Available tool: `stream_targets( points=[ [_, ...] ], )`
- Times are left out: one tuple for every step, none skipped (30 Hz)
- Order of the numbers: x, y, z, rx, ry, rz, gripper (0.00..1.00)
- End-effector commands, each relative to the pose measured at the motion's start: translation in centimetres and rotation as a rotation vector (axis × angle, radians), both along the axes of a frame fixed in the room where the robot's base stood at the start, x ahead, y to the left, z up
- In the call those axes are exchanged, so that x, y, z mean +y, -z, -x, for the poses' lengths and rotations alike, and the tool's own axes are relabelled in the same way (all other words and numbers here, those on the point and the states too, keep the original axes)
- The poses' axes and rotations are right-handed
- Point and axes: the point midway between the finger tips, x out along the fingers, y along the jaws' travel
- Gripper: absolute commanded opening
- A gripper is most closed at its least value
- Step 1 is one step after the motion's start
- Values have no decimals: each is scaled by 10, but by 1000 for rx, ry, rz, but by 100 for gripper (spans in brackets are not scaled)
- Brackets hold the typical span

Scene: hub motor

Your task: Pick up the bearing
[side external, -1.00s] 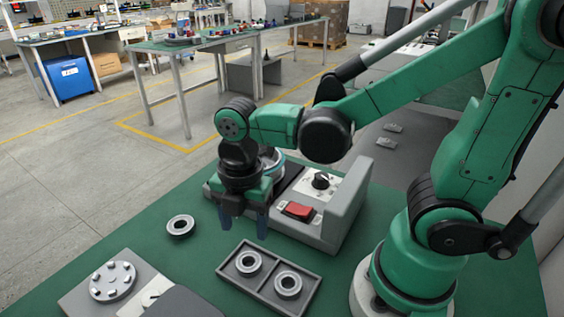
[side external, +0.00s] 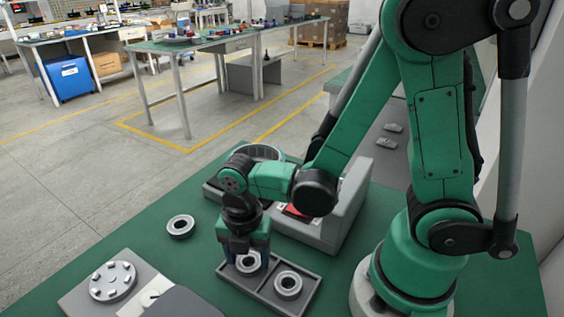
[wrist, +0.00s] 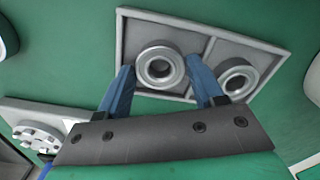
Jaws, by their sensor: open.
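Two silver ring-shaped bearings sit in a grey two-compartment tray (side external: 268,299). The left bearing (side external: 248,262) lies in the left compartment and also shows in the wrist view (wrist: 160,66). The right bearing (side external: 288,285) lies in the right compartment and shows in the wrist view (wrist: 237,77). My gripper (side external: 246,259) is low over the left compartment. In the wrist view its two blue fingers (wrist: 163,78) are open, one on each side of the left bearing, with nothing held. I cannot tell whether the fingers touch it.
A loose ring (side external: 181,226) lies on the green table left of the tray. A grey plate with a pegged disc (side external: 113,281) lies at the front left. A grey machine with a red button (side external: 296,210) stands behind the tray.

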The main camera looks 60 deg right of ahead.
Motion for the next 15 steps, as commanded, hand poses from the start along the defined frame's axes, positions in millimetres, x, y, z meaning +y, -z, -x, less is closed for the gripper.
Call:
stream_targets(
  points=[
    [0, 2, 0, 0, 0, 0, 61],
    [0, 3, 0, 0, 0, 0, 61],
    [0, 4, 0, 0, 0, 0, 61],
    [0, 4, 0, 0, 0, 0, 61],
    [0, 4, 0, 0, 0, 0, 61],
    [0, 4, 0, 0, 0, 0, 61],
    [0, 4, 0, 0, 0, 0, 61],
    [0, 4, 0, 0, 0, 0, 61],
    [0, 4, 0, 0, 0, 0, 61],
    [0, 4, 0, 0, 0, 0, 61],
    [0, 4, 0, 0, 0, 0, 52],
    [0, 4, 0, 0, 0, 0, 41],
    [0, 4, 0, 0, 0, 0, 32],
    [0, 4, 0, 0, 0, 0, 24],
    [0, 4, 0, 0, 0, 0, 12]
  ],
)
